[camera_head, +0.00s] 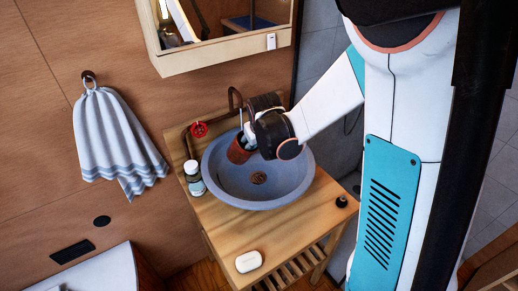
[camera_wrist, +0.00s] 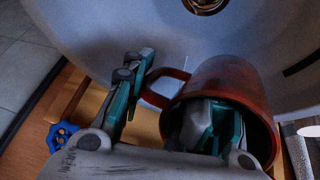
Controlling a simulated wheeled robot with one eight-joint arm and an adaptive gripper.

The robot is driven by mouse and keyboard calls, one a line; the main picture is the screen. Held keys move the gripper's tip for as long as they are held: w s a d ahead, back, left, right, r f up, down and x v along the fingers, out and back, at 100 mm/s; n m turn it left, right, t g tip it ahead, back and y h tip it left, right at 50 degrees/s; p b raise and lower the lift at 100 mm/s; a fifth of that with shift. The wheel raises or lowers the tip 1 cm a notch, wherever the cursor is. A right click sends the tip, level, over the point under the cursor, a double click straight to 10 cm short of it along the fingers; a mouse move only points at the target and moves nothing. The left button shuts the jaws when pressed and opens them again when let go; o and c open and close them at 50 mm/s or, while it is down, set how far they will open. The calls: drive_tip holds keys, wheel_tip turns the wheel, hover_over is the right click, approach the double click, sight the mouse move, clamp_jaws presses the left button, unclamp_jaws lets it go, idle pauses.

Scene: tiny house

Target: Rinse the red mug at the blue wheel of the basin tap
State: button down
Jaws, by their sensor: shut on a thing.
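The red mug (camera_head: 238,153) is held over the back of the grey-blue basin (camera_head: 218,182), below the brown tap (camera_head: 232,94). My gripper (camera_head: 252,133) is shut on the mug. In the wrist view the mug (camera_wrist: 232,75) has one finger of my gripper (camera_wrist: 170,92) inside it and the other outside, by the handle. A thin pale streak runs down from the tap near the mug; I cannot tell if it is water. The blue wheel (camera_wrist: 63,136) shows at the lower left of the wrist view; my arm hides it in the head view. A red wheel (camera_head: 199,129) is at the left.
A small bottle (camera_head: 194,178) stands left of the basin on the wooden counter (camera_head: 222,226). A soap bar (camera_head: 249,261) lies at the front, and a small dark item (camera_head: 341,201) is at the right. A mirror cabinet (camera_head: 222,53) hangs above; a towel (camera_head: 112,135) hangs left.

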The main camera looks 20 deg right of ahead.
drive_tip(key=shift+w+d+f+b, duration=0.15)
drive_tip(key=shift+w, duration=0.5)
drive_tip(key=shift+w+d+f+b, duration=0.1)
drive_tip(key=shift+w+d+b, duration=0.05)
drive_tip(key=shift+w, duration=0.5)
drive_tip(key=shift+w+d+f+b, duration=0.15)
drive_tip(key=shift+w, duration=0.5)
drive_tip(key=shift+d, duration=0.2)
drive_tip(key=shift+s+d, duration=0.15)
drive_tip(key=shift+d, duration=0.25)
drive_tip(key=shift+a, duration=0.2)
drive_tip(key=shift+a, duration=0.4)
drive_tip(key=s+a, duration=0.2)
drive_tip(key=s, duration=0.5)
drive_tip(key=shift+s, duration=0.25)
drive_tip(key=shift+r, duration=0.1)
idle(0.8)
